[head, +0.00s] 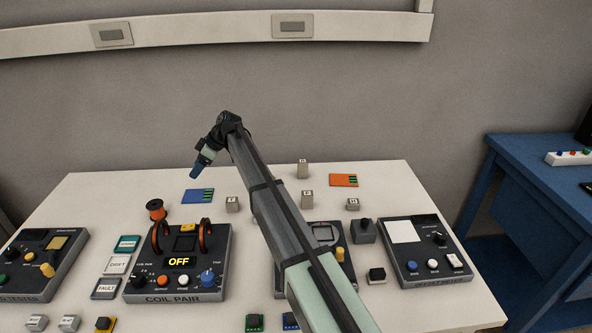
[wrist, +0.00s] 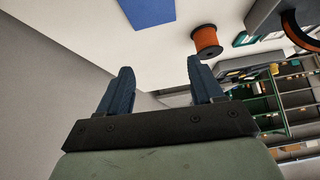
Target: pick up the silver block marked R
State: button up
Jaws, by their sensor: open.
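Several small silver blocks stand on the white table: one (head: 232,205) right of the blue card, one (head: 303,168) at the back, one (head: 307,199) beside my arm, and one (head: 353,204) farther right. Dark marks show on their faces, but I cannot read which is R. My gripper (head: 197,174) is raised over the back left of the table, left of all these blocks. In the wrist view, my gripper (wrist: 160,78) has its two blue fingers apart with nothing between them. No silver block is clearly seen in that view.
A blue card (head: 198,196), an orange card (head: 343,180) and an orange spool (head: 156,209) lie around the blocks. The coil pair box (head: 178,276) with two upright coils stands in front. A meter box (head: 425,252) stands right. The back left table is mostly clear.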

jog(key=w+d+r+h, duration=0.1)
jog(key=w+d, duration=0.3)
jog(key=d, duration=0.7)
jog(key=w+d+h, duration=0.1)
jog(key=w+d, duration=0.3)
jog(key=d, duration=0.7)
jog(key=h, duration=0.1)
send_near(301, 168)
jog(key=shift+n, duration=0.3)
jog(key=x, duration=0.3)
jog(key=w+x, duration=0.1)
jog(key=x, duration=0.7)
jog(key=shift+w+d+f, duration=0.25)
jog(key=shift+w, duration=0.1)
jog(key=shift+c, duration=0.4)
jog(key=c, duration=1)
grip_shut()
jog(key=shift+r, duration=0.15)
